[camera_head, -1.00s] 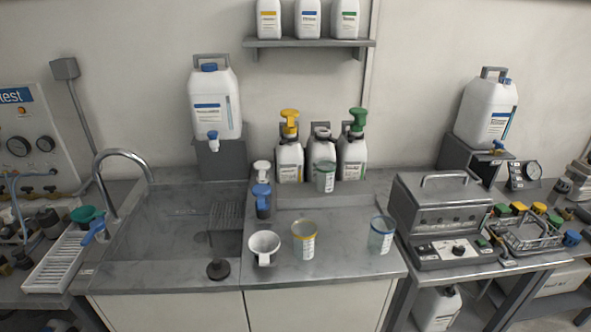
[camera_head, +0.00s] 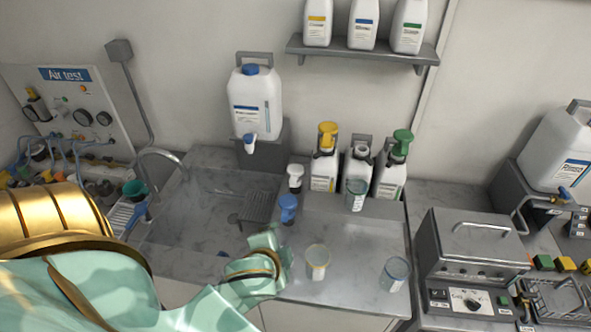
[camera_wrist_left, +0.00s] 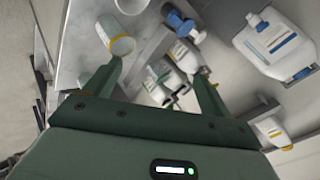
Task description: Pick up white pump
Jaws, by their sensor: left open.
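My left gripper (camera_head: 274,248) reaches in from the left over the front counter, nearer the camera than both pumps and apart from the white one. In the left wrist view, the left gripper (camera_wrist_left: 157,76) is open, with its two fingers spread and nothing seen held. The blue pump also shows near the top there (camera_wrist_left: 179,21); a small white part beside it may be the white pump, but I cannot tell. My right gripper is not in view.
A yellow-rimmed beaker (camera_head: 318,262) stands close right of the gripper, with a blue-rimmed beaker (camera_head: 394,273) further right. Pump bottles, one yellow-topped (camera_head: 325,158), line the back. A large white canister (camera_head: 255,101) stands behind the sink. Clear counter lies between the beakers.

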